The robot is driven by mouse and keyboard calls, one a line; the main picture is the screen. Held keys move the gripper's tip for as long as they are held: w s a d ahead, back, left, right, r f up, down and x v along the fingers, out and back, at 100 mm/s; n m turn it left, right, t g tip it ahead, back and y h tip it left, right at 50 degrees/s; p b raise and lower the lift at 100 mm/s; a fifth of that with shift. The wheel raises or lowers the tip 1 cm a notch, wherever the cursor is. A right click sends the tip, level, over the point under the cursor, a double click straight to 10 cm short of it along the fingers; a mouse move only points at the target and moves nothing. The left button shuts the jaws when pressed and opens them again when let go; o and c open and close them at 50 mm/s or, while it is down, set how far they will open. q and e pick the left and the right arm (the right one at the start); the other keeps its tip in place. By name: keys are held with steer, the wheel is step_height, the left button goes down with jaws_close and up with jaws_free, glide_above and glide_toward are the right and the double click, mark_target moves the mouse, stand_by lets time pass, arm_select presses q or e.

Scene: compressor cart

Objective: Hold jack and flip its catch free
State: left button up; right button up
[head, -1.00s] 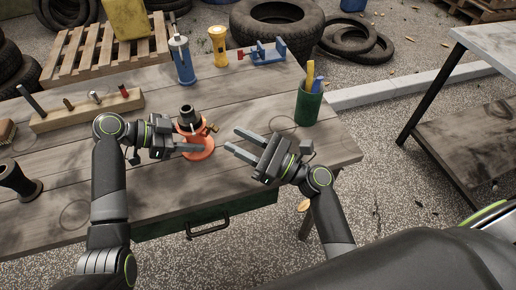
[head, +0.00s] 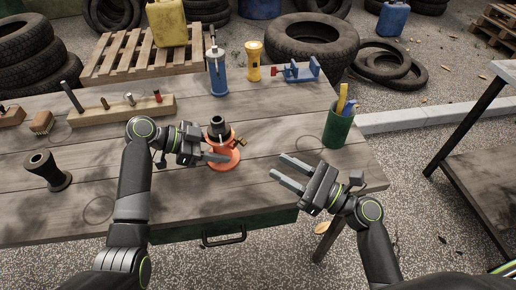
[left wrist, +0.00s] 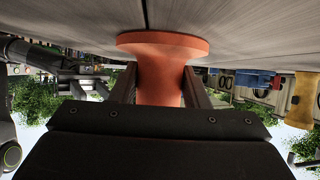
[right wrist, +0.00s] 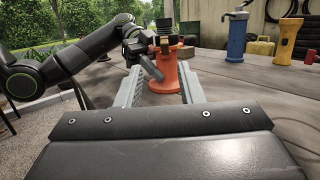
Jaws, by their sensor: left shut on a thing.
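The jack (head: 222,158) has an orange body with a round flared base and a black top, and stands upright on the wooden table. A small brass-coloured catch (head: 239,141) sticks out on its right side in the head view. My left gripper (head: 213,157) is shut on the jack's orange body from the left; the left wrist view shows the body (left wrist: 160,80) between both fingers. My right gripper (head: 283,170) is open and empty, to the right of the jack and apart from it. In the right wrist view the jack (right wrist: 165,75) stands beyond the open fingers.
Behind the jack stand a blue cylinder tool (head: 217,75), a yellow flashlight (head: 254,62) and a blue vise (head: 301,71). A green cup (head: 338,126) with pens is at the right edge. A wooden block (head: 118,108) with pegs and a black spool (head: 47,172) are left.

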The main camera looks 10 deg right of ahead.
mark_target(245, 143)
steer(key=shift+s+r+g+h, duration=0.1)
steer(key=shift+r+g+h, duration=0.2)
steer(key=shift+r+g, duration=0.3)
steer(key=shift+m+h, duration=0.3)
steer(key=shift+h, duration=0.4)
steer(key=x, duration=0.4)
steer(key=r+x, duration=0.1)
steer(key=x, duration=0.6)
steer(key=shift+w+r, duration=0.2)
steer(key=shift+w, duration=0.15)
jaws_close()
